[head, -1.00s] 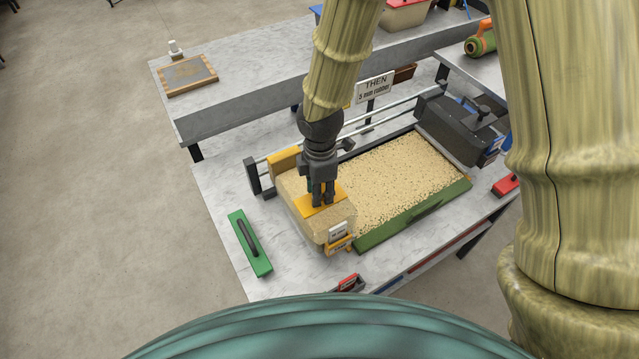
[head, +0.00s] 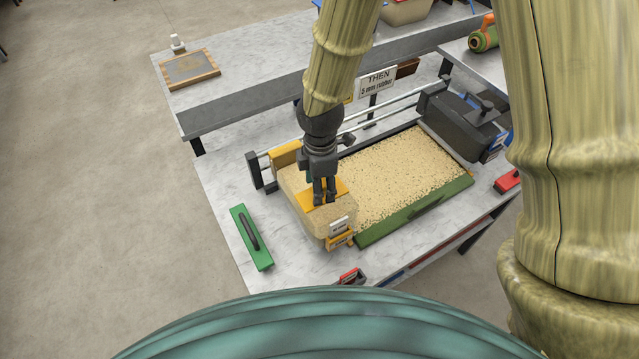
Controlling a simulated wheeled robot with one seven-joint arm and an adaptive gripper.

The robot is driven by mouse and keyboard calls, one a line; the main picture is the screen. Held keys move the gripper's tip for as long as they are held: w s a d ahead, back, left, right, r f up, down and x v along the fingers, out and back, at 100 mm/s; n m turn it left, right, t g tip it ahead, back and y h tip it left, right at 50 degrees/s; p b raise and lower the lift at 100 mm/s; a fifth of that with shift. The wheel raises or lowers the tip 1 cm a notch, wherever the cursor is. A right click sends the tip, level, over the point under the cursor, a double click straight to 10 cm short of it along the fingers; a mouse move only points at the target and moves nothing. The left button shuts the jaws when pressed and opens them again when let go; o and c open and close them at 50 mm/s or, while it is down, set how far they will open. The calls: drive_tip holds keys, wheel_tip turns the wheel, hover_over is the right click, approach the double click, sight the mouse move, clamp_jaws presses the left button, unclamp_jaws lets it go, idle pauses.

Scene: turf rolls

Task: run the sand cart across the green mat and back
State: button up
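The sand cart (head: 295,197), a pale sand-filled box with an orange top plate, stands at the left end of the green mat (head: 452,196). Pale grains cover most of the mat, and its green shows along the front edge. An orange block (head: 286,155) at the cart's back end sits by the rails. My gripper (head: 324,200) points down at the cart's top plate, with its fingertips at or just above it. The fingers look close together, but whether they grip anything on the cart is hidden.
Two rails (head: 375,121) run behind the mat. A dark box-shaped unit (head: 462,122) stands at the mat's far right. A green float-like tool (head: 251,238) lies left of the cart. A red block (head: 507,181) sits at the right edge. A sign (head: 377,84) stands behind.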

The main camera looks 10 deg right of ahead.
wheel_tip(320, 180, up, 12)
idle(0.6)
drive_tip(key=shift+a+r, duration=0.1)
drive_tip(key=shift+r, duration=0.05)
idle(0.3)
